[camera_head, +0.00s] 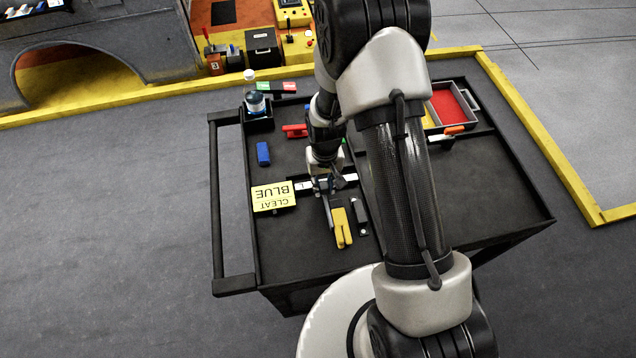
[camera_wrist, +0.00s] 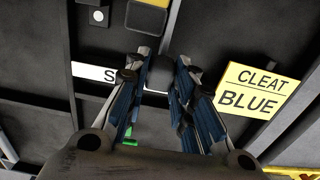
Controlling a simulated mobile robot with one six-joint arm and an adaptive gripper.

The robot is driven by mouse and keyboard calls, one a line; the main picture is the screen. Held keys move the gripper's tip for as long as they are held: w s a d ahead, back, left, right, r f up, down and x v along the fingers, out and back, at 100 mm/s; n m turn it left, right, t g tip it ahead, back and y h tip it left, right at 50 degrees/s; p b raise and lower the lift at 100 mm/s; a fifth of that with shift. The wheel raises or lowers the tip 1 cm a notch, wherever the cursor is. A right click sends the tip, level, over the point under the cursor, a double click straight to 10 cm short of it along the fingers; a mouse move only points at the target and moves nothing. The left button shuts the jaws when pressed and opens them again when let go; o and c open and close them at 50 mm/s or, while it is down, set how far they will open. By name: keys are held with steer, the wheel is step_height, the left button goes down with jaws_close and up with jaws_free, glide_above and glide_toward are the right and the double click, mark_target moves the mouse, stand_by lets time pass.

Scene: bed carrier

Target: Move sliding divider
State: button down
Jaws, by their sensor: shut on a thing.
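My gripper (camera_head: 325,183) is low over the black cart tray, at a white lettered strip (camera_head: 351,178) just right of the yellow "CLEAT BLUE" card. In the wrist view its blue-padded fingers (camera_wrist: 158,78) are shut around a dark rounded piece (camera_wrist: 157,72), which I take for the grip of the sliding divider. The white strip (camera_wrist: 92,73) shows an "S" there; the fingers hide the rest of its lettering. The divider's full length and its lower part cannot be made out behind the fingers.
The yellow card (camera_head: 274,196) lies left of my gripper. A yellow-and-grey tool (camera_head: 341,226) and a dark block (camera_head: 360,215) lie close in front. Blue (camera_head: 263,154) and red (camera_head: 295,131) pieces lie behind. A bottle (camera_head: 255,99) stands at the back left corner, a red bin (camera_head: 448,106) at the right.

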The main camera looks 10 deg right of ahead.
steer(key=c, duration=1.4)
jaws_free()
steer(key=shift+o, duration=0.2)
step_height(320, 180, up, 12)
